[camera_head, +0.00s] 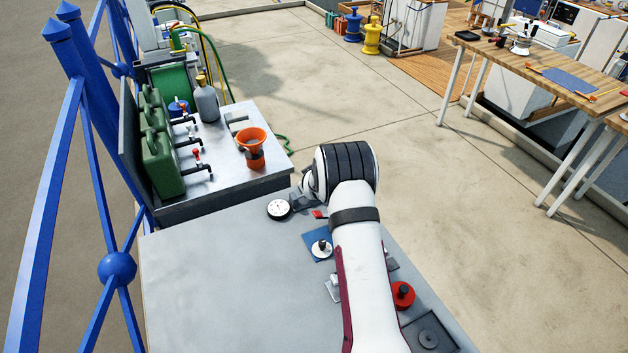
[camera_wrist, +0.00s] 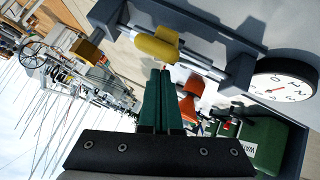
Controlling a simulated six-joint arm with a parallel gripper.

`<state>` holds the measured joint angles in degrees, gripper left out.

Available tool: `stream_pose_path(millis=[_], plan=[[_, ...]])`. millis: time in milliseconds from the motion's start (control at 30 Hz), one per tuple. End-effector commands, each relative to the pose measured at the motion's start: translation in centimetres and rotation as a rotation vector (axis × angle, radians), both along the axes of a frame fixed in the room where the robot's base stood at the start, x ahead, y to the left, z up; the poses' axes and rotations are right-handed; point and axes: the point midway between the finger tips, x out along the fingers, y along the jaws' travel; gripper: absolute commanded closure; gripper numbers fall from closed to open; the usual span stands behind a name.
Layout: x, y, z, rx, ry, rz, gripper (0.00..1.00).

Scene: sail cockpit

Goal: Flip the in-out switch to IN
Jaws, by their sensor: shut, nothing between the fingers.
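My gripper (camera_wrist: 160,72) shows in the wrist view as two dark green fingers, shut together and empty. Their tips are just below a yellow cylinder (camera_wrist: 157,50) on a rod in a dark grey bracket (camera_wrist: 110,12); whether they touch it is unclear. A round white dial (camera_wrist: 284,86) is to the right, and it also shows in the head view (camera_head: 278,209). In the head view my wrist hides most of the gripper, right of the dial. I cannot make out an IN or OUT label, so I cannot tell which part is the switch or how it is set.
A blue plate with a knob (camera_head: 320,246) and a red knob (camera_head: 403,295) are on the grey panel (camera_head: 215,280), near my forearm. Beyond it are green cans (camera_head: 160,160), levers and an orange funnel (camera_head: 252,140). A blue railing (camera_head: 88,150) runs along the left. The panel's left part is bare.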

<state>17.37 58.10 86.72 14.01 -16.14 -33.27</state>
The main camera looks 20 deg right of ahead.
Motion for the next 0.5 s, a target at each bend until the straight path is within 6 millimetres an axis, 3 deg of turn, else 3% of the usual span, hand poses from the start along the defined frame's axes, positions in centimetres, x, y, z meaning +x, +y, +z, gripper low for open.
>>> stream_pose_path(millis=[500], plan=[[-0.1,-0.9,-1.4,0.000,0.000,-0.002,1.00]])
